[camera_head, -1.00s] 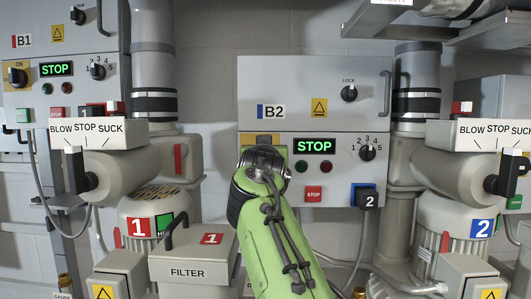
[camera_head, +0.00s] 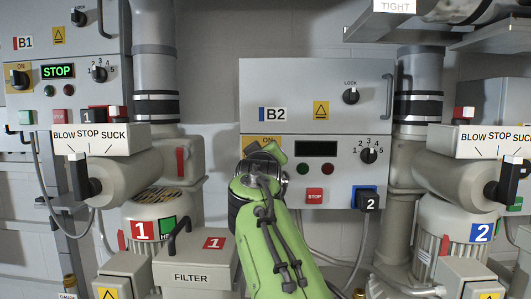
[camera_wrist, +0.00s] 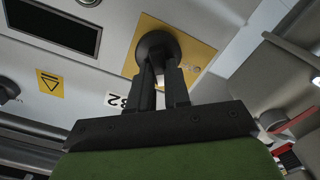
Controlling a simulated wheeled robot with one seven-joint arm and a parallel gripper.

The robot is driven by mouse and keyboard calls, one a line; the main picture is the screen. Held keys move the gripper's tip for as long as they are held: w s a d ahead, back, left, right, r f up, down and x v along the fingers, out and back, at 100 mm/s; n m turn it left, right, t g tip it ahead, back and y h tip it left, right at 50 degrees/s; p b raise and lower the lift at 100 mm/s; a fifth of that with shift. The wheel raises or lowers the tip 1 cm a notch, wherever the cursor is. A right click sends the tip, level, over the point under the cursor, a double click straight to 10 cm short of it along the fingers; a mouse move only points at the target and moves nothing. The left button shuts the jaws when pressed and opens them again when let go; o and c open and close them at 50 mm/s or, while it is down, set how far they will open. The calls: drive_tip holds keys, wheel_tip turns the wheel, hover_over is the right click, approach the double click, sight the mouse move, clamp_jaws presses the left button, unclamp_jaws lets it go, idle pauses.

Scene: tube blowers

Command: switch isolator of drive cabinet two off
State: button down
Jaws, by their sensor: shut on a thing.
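Drive cabinet two is the grey box marked B2 (camera_head: 362,80) in the middle of the head view. Its display (camera_head: 316,149) is dark. The isolator's yellow plate (camera_head: 250,141) shows above my gripper, with ON printed on it. My arm and gripper hide the knob in the head view. In the wrist view the round black isolator knob (camera_wrist: 157,46) sits on the yellow plate (camera_wrist: 203,49). My gripper (camera_wrist: 164,76) is shut on the knob's handle. The fingers look turned relative to the panel.
Below the B2 display are a green and a red lamp and a red STOP button (camera_head: 314,196). A speed dial (camera_head: 369,155) is to the right. The filter box (camera_head: 195,262) stands close to the left of my arm. Cabinet B1's display (camera_head: 58,71) shows STOP.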

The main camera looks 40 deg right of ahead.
drive_tip(key=n, duration=0.7)
drive_tip(key=f+n+p, duration=0.1)
drive_tip(key=n, duration=0.2)
drive_tip(key=shift+w+a+n, duration=0.15)
drive_tip(key=shift+a+n, duration=0.05)
drive_tip(key=shift+n, duration=0.4)
drive_tip(key=c, duration=1.1)
unclamp_jaws()
drive_tip(key=b+v, duration=0.4)
drive_tip(key=v, duration=1.2)
drive_tip(key=shift+b, duration=0.3)
